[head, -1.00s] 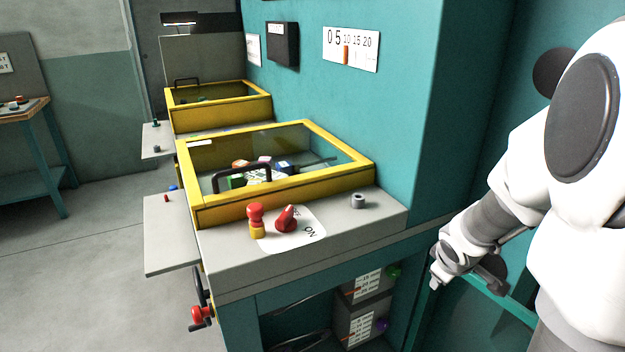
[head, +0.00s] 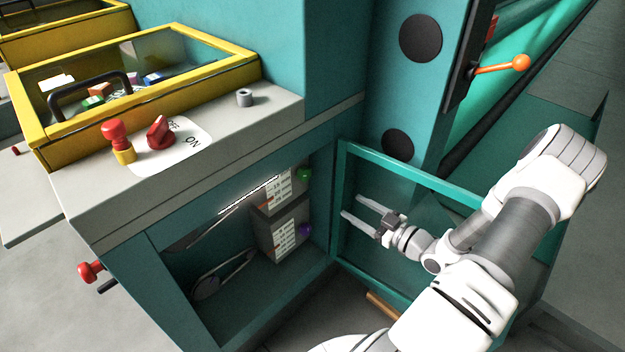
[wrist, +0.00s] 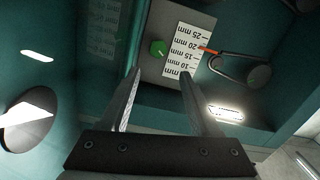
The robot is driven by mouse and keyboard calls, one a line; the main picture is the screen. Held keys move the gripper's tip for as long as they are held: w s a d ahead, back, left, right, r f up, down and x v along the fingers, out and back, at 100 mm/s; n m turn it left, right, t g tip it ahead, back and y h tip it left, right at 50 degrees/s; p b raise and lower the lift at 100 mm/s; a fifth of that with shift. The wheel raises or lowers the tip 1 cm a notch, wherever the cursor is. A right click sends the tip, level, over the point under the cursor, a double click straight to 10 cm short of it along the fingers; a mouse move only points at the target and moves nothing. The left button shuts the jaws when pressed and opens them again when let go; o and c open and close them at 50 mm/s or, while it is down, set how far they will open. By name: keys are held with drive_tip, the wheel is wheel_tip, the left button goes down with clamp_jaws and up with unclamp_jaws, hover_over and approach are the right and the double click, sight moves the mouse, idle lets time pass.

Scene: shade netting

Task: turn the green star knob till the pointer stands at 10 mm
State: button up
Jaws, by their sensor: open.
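The green star knob (head: 304,175) sticks out of the right side of the upper grey box inside the open cabinet. In the wrist view the green knob (wrist: 158,48) lies ahead, between and beyond the fingertips. Its white scale (wrist: 184,50) appears upside down there, with marks from 10 to 25 mm. The orange pointer (wrist: 208,50) stands near the 20 mm mark. My gripper (head: 350,206) is open and empty, right of the knob and apart from it, in front of the teal door frame. Both fingers (wrist: 160,72) show in the wrist view.
A lower box with a purple knob (head: 305,230) sits below. The teal door frame (head: 341,240) stands open near my arm. A belt on pulleys (head: 225,274) is left of the boxes. The grey worktop (head: 225,125) overhangs the cabinet.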

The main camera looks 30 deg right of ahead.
sight(307, 175)
drive_tip(key=shift+t, duration=0.4)
drive_tip(key=b+x, duration=0.3)
drive_tip(key=x, duration=1.4)
drive_tip(key=shift+s+a, duration=0.1)
drive_tip(key=shift+a, duration=0.05)
clamp_jaws()
drive_tip(key=shift+m, duration=0.3)
